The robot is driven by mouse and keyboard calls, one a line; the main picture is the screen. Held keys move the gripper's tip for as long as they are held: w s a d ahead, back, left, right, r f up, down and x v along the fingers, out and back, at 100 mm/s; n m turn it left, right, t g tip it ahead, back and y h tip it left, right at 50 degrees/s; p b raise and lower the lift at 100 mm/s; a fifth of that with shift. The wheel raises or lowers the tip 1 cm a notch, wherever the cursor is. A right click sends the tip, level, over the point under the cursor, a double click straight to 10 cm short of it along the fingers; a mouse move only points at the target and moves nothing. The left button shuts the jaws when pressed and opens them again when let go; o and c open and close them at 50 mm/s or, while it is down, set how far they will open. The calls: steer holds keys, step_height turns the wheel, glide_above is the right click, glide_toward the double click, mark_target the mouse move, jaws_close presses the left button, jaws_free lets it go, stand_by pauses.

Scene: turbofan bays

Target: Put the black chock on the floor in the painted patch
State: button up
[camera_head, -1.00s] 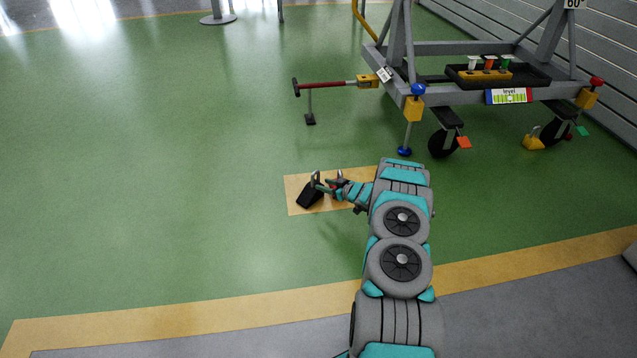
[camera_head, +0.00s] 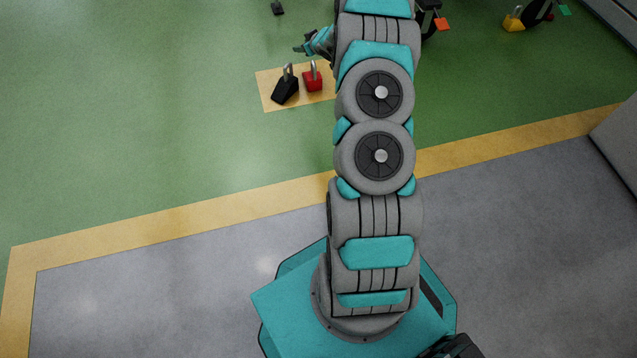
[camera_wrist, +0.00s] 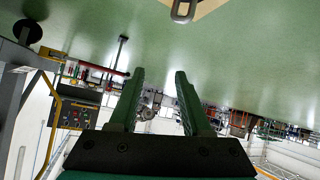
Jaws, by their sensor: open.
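The black chock (camera_head: 285,91) with a grey loop handle sits on the yellow painted patch (camera_head: 268,105) on the green floor. Its visible base lies inside the patch's left part. A red chock (camera_head: 313,82) with a similar handle sits on the patch just right of it, with a small gap. My gripper (camera_head: 299,49) is beyond and above the chocks, apart from both. In the wrist view my gripper (camera_wrist: 158,90) has its fingers apart with nothing between them. A metal handle (camera_wrist: 183,10) shows at that view's top edge; I cannot tell whose. My arm hides the patch's right side.
A yellow chock (camera_head: 513,21) and caster wheels of a stand are at the upper right. A yellow floor stripe (camera_head: 150,226) separates green floor from grey floor. The green floor left of the patch is clear.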

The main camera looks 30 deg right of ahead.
steer(key=s+a+r+m+g+h, duration=0.1)
steer(key=s+a+r+g, duration=0.2)
steer(key=s+a+r, duration=0.5)
steer(key=s+a+r+m+g+h, duration=0.1)
steer(key=s+a+r+g+h, duration=0.2)
steer(key=s+r, duration=0.8)
steer(key=s+a+r+g+y, duration=0.1)
steer(key=s+a, duration=0.5)
steer(key=s, duration=0.7)
steer(key=s+a+r+g+y, duration=0.1)
steer(key=s+a+g, duration=0.2)
steer(key=s, duration=1)
steer(key=s+a+r+g+y, duration=0.1)
steer(key=s+a+g+y, duration=0.1)
steer(key=s+a, duration=0.7)
steer(key=s, duration=0.3)
steer(key=shift+s+a+r+g, duration=0.2)
steer(key=shift+s+a+g, duration=0.05)
steer(key=shift+s+g, duration=0.15)
steer(key=shift+d, duration=0.15)
